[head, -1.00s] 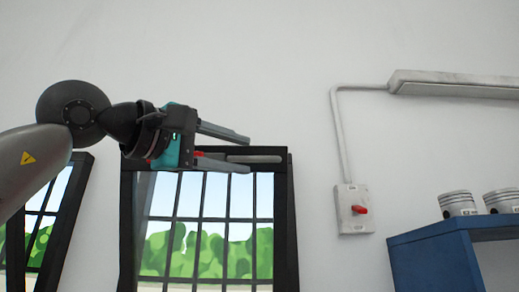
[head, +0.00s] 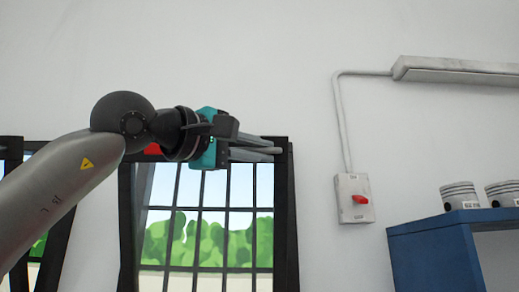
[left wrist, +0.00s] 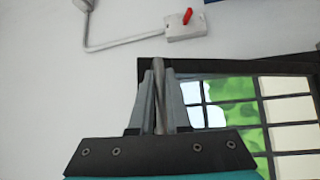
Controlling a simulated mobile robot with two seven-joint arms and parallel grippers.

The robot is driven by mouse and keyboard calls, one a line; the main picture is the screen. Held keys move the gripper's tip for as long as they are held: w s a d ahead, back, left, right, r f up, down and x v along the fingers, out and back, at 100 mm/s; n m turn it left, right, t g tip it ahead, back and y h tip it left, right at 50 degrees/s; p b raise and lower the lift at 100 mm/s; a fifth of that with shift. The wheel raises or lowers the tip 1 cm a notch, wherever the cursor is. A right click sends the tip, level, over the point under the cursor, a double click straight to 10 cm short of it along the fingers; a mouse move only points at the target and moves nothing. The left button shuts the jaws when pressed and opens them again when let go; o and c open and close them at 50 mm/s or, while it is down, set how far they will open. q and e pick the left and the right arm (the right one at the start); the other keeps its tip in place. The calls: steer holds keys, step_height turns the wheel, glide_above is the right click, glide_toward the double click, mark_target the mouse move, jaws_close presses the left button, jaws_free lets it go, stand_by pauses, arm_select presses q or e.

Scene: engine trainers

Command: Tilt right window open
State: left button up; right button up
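The right window (head: 282,215) has a dark frame with a barred pane, in the middle of the head view; it also shows at the right in the left wrist view (left wrist: 240,68). A grey bar handle (left wrist: 158,95) at its top edge lies between the fingers of my left gripper (left wrist: 159,78). The fingers are close on both sides of the handle and look shut on it. In the head view my left gripper (head: 255,152) is at the window's top edge and covers most of the handle. I cannot tell whether the window is tilted. My right gripper is not in view.
Another dark-framed window (head: 58,240) is at the left, partly behind my arm. A switch box with a red knob (head: 354,199) and a conduit are on the wall to the right. A blue shelf (head: 435,260) with pistons (head: 458,196) stands at the far right.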

arm_select(q)
jaws_close()
stand_by(0.8)
